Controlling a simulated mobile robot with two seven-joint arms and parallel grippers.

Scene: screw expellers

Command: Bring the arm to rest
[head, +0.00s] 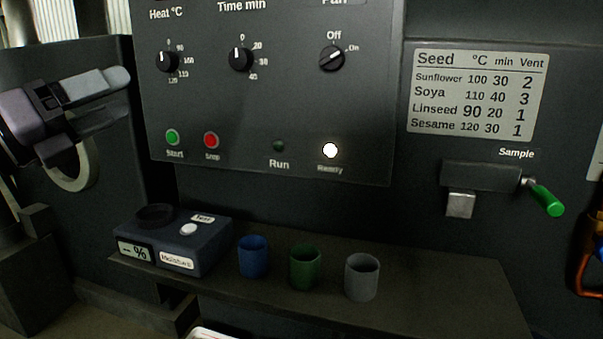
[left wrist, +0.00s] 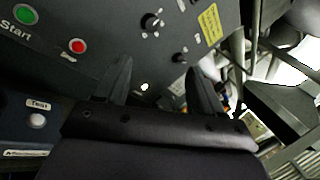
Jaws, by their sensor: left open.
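My left gripper (head: 108,100) is at the left of the head view, raised in front of the dark wall, left of the control panel (head: 250,100). Its jaws are open with nothing between them. In the left wrist view its two dark fingers (left wrist: 160,85) stand apart, with part of the panel visible beyond them. The fingers look clear of the panel, and I see no contact. My right gripper is in neither view.
The panel has three knobs, a green Start button (head: 173,137), a red Stop button (head: 211,140) and a lit Ready lamp (head: 330,150). A moisture meter (head: 178,242) and blue (head: 253,256), green (head: 304,267) and grey (head: 362,277) cups stand on the shelf (head: 440,290). A green-handled sample valve (head: 546,200) sticks out right.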

